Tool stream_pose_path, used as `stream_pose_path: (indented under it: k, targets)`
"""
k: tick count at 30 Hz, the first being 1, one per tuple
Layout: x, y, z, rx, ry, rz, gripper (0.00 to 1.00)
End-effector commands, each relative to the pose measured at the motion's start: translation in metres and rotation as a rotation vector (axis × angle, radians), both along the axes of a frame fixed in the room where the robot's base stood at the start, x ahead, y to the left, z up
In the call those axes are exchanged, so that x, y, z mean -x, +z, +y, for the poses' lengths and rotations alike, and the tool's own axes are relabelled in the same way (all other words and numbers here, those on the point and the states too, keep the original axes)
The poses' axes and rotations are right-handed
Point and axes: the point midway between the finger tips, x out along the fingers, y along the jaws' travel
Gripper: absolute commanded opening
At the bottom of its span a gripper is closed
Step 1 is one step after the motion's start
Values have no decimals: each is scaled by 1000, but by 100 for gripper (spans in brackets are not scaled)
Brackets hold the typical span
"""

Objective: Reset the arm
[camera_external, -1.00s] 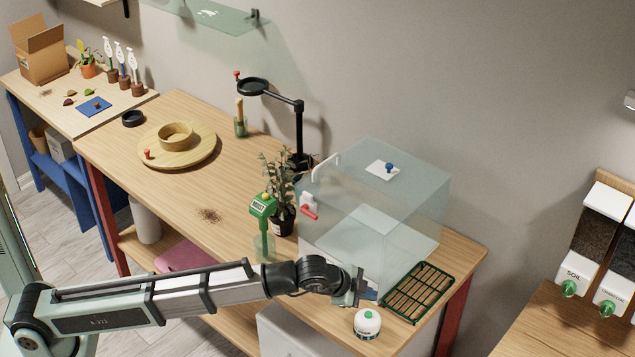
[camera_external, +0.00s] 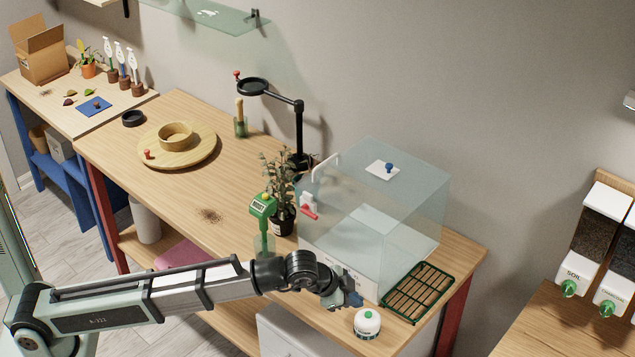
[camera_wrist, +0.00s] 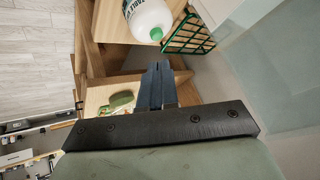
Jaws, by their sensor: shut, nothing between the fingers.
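My gripper (camera_external: 352,299) is shut and empty. It is low in front of the clear glass box (camera_external: 405,215), to the left of the green seed tray (camera_external: 418,292) and above left of the white bottle with a green cap (camera_external: 367,324). In the wrist view the shut dark fingers (camera_wrist: 155,70) point toward the bench top, with the white bottle (camera_wrist: 150,18) just beyond them and the green tray (camera_wrist: 188,32) to the right. My arm reaches in from the lower left of the external view.
A potted plant (camera_external: 283,215) and a green moisture meter (camera_external: 263,208) stand left of the box. A magnifier stand (camera_external: 299,130) and round wooden turntable (camera_external: 205,155) are farther back. The bench middle (camera_external: 180,205) is mostly clear. Soil dispensers (camera_external: 575,275) hang at right.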

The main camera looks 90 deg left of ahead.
Motion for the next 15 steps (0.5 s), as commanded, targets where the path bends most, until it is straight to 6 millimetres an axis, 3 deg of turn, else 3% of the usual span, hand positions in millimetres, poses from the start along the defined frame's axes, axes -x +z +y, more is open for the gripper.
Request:
stream_pose_path:
  k: [1, 8, 15]
  targets:
    - [17, -17, -3, 28, 13, 22, 0]
    - [49, -87, -10, 99, 49, 121, 0]
    - [95, -175, -17, 153, 80, 252, 0]
